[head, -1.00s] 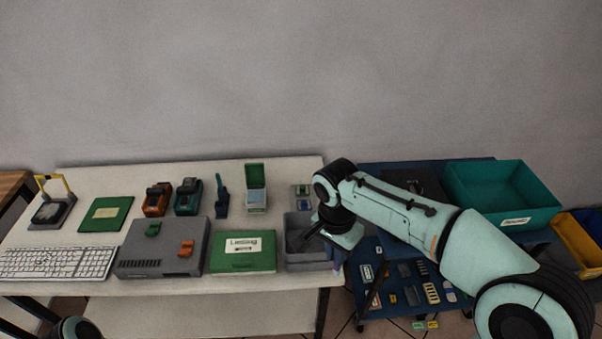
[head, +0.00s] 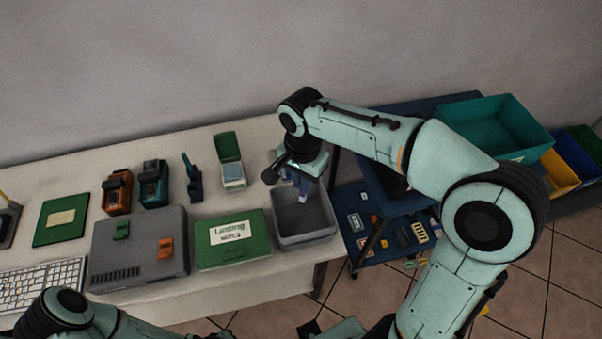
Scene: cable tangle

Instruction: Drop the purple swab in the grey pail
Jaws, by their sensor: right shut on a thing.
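The grey pail (head: 319,237) is an open grey box at the right front end of the white table. My right gripper (head: 302,193) points down over the back part of the pail's opening. It is shut on a small bluish-purple thing, apparently the purple swab (head: 303,197), which shows only in part below the hand. I cannot tell how deep it hangs in the pail. Part of my left arm shows at the bottom left, but its gripper is not clearly seen.
A green box (head: 232,255) with a white label stands close left of the pail. A grey case (head: 140,265) and a green-lidded container (head: 229,160) are further left and behind. A blue cart with a teal bin (head: 495,125) stands right, past the table's edge.

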